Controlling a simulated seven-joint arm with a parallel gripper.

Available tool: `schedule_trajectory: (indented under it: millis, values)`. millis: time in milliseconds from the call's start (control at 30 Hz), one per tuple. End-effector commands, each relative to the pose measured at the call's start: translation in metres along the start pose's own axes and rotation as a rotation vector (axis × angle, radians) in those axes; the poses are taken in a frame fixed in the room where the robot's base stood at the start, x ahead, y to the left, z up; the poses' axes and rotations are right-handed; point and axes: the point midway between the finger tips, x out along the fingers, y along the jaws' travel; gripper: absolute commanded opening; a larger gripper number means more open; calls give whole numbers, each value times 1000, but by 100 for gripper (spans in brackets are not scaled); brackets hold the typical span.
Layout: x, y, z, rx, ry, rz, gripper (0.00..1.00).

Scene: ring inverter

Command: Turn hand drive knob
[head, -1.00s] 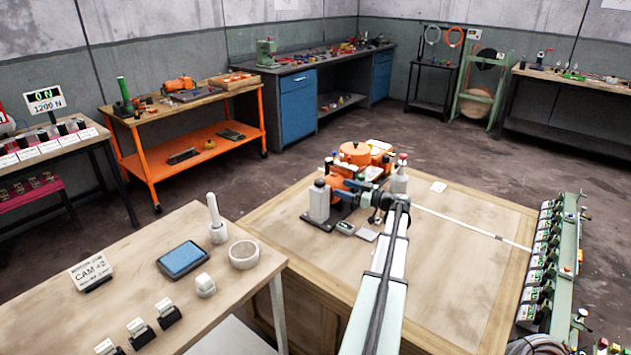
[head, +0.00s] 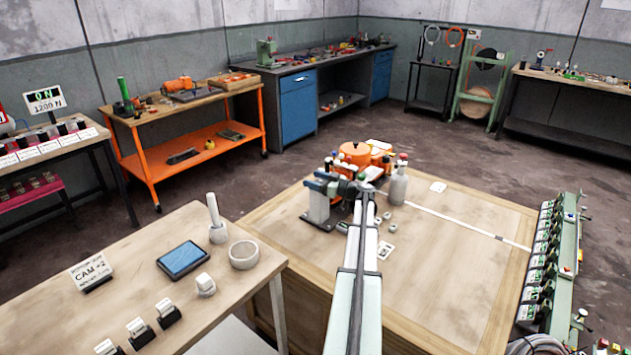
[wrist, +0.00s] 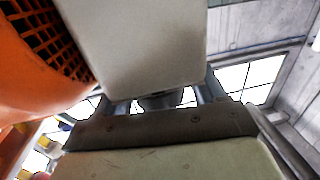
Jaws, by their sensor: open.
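The orange machine (head: 355,154) stands near the back left of the wooden bench top in the head view. A pale upright block (head: 318,206) stands at its front left. My gripper (head: 322,183) is at the upper part of this block, on the machine's near side, and is open. In the wrist view a large pale block (wrist: 140,45) fills the top centre, very close. The orange housing with a black grille (wrist: 45,60) is on the left. A dark round part (wrist: 163,99) shows under the block. I cannot tell whether it is the hand drive knob, or whether my gripper touches anything.
The bench top (head: 450,270) is clear at front right. A green rack (head: 568,240) stands beyond its right edge.

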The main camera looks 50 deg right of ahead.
Motion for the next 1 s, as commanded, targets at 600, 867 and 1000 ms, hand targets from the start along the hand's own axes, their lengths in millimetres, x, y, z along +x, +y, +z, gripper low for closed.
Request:
schedule_trajectory:
  millis: [600,867,1000]
  values:
    - [0,0,0,0,0,0,36]
    - [0,-1,0,0,0,5,19]
    - [0,-2,0,0,1,56,19]
